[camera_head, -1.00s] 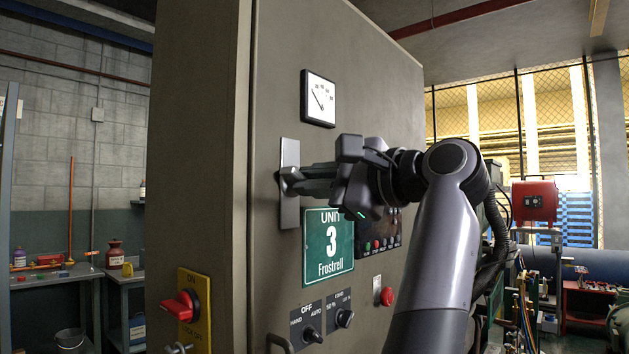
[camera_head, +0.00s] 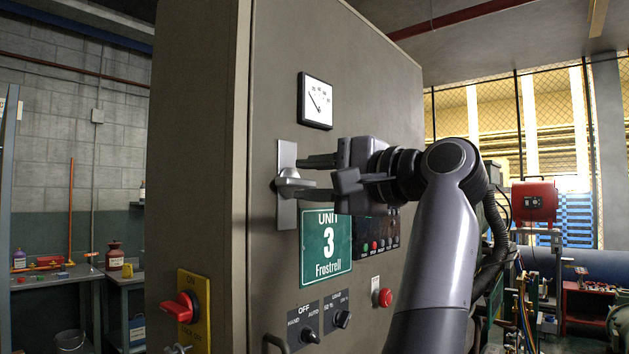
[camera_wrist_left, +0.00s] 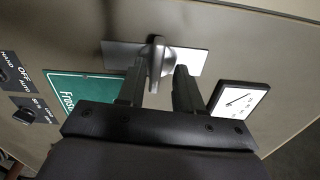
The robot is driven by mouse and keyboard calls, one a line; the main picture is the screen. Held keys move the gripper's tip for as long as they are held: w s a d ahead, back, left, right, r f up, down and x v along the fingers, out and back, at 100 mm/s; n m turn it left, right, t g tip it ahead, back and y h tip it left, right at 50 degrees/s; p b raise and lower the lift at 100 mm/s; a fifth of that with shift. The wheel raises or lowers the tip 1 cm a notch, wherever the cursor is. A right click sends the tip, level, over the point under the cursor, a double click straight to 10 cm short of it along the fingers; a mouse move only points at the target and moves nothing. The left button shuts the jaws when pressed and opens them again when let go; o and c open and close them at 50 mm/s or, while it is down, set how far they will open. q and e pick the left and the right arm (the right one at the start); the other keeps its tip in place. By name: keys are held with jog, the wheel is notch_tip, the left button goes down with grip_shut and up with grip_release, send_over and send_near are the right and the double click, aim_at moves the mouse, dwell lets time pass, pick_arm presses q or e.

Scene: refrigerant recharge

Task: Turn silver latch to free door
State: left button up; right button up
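The silver latch handle (camera_head: 290,180) sits on a tall silver plate (camera_head: 287,213) on the grey cabinet door (camera_head: 350,50). The handle lies across the plate, roughly level. The door looks shut. My left gripper (camera_head: 302,175) is open at the latch, one finger above the handle and one lower beside it. In the left wrist view the handle (camera_wrist_left: 156,60) stands between the fingers of this gripper (camera_wrist_left: 160,72). The picture's left finger is close to it; contact cannot be told. The right finger is clearly apart. My right gripper is not in view.
A gauge (camera_head: 316,101) is above the latch. A green "Unit 3" sign (camera_head: 326,250), selector knobs (camera_head: 310,337) and a red button (camera_head: 383,297) are below. A red rotary switch (camera_head: 180,306) on a yellow plate is at lower left.

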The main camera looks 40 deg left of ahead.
pick_arm(q)
jog(key=shift+d, duration=0.2)
jog(key=d, duration=0.9)
jog(key=shift+s+f, duration=0.2)
jog(key=shift+f, duration=0.05)
jog(key=a, duration=0.9)
jog(key=shift+w+a+r, duration=0.15)
jog(key=shift+w+a, duration=0.05)
jog(key=shift+w, duration=0.05)
jog(key=shift+d+m, duration=0.15)
jog(key=shift+m, duration=0.35)
